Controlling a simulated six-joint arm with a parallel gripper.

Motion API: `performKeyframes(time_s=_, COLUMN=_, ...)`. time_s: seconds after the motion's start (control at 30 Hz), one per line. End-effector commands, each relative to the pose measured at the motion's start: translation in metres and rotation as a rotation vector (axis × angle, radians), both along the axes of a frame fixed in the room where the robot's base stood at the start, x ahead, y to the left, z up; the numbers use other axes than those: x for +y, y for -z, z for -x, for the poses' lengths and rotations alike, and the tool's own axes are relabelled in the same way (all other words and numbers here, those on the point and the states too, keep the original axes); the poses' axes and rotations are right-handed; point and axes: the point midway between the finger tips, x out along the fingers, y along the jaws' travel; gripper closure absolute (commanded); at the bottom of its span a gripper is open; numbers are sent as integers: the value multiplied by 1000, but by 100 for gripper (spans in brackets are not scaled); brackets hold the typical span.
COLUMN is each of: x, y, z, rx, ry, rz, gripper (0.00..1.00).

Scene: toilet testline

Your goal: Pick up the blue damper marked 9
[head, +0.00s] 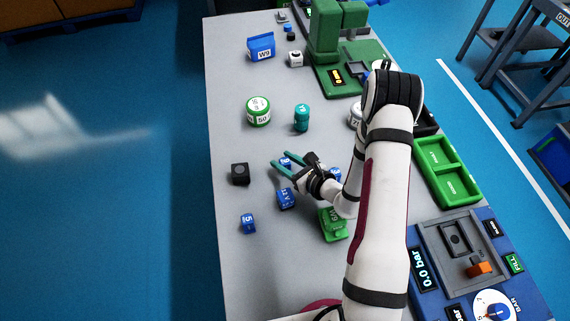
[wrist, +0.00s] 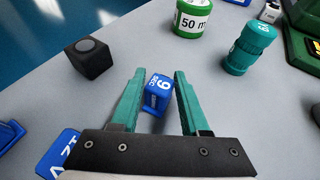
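The blue damper marked 9 (wrist: 157,94) lies on the grey table in the wrist view, its white 9 on the right face. My gripper (wrist: 160,80) is open, with one teal finger on each side of the damper. I cannot tell whether a finger touches it or how high the fingers are above the table. In the head view the damper (head: 286,162) shows small between the fingers of my gripper (head: 279,158), partly hidden.
Nearby stand a black block (head: 240,174), blue blocks (head: 286,199) and (head: 248,223), and a green part (head: 333,224). Farther back are a green-white cylinder (head: 258,111) and a teal cylinder (head: 302,117). The table's left strip is mostly clear.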

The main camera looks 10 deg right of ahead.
Motion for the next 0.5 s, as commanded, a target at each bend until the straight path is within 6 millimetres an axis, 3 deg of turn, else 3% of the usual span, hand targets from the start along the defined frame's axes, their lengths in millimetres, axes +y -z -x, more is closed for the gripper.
performKeyframes(time_s=0.03, x=0, y=0, z=0, rx=0, ry=0, rz=0, gripper=83)
performKeyframes(time_s=0.13, x=0, y=0, z=0, rx=0, ry=0, rz=0, gripper=100)
performKeyframes(time_s=0.5, x=0, y=-7, z=0, rx=-2, ry=-1, rz=2, gripper=100)
